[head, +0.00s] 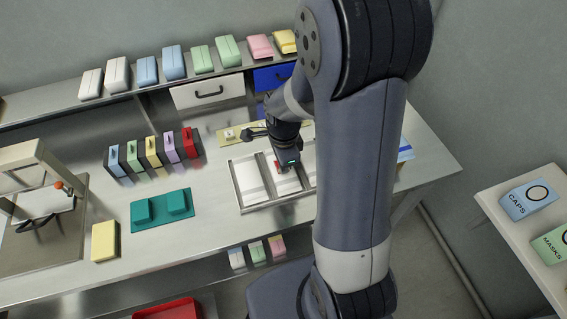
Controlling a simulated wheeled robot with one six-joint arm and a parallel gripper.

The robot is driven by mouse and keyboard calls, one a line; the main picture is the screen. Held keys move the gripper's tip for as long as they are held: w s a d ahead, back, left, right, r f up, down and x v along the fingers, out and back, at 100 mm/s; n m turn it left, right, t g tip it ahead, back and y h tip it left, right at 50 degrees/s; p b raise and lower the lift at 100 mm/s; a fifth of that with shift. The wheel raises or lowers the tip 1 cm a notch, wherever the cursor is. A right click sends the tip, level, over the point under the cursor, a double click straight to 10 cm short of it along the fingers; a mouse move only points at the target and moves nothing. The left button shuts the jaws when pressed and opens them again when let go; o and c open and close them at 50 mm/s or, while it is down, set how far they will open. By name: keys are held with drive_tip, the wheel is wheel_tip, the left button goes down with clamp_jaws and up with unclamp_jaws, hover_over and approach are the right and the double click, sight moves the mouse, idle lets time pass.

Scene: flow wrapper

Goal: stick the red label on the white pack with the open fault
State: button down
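A metal tray (240,196) on the bench holds white packs side by side. The left white pack (249,182) is in plain view, the middle white pack (288,187) is partly under my gripper, and the right white pack (309,158) is partly hidden by my arm. My gripper (283,168) points down at the middle pack. A small red patch (278,165) shows at its tip; whether it is held or lies on the pack cannot be told. The fingers are too small to read. No open fault can be made out on any pack.
Several coloured holders, including a red one (190,143), stand left of the tray. Coloured packs line the back shelf (130,96). A machine (40,160) stands far left.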

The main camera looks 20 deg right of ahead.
drive_tip(key=shift+f, duration=0.15)
idle(0.8)
drive_tip(key=c, duration=1.6)
unclamp_jaws()
drive_tip(key=shift+c, duration=0.2)
wheel_tip(320, 180, up, 11)
drive_tip(key=shift+f, duration=0.2)
wheel_tip(320, 180, down, 10)
drive_tip(key=shift+f, duration=0.25)
drive_tip(key=shift+r, duration=0.1)
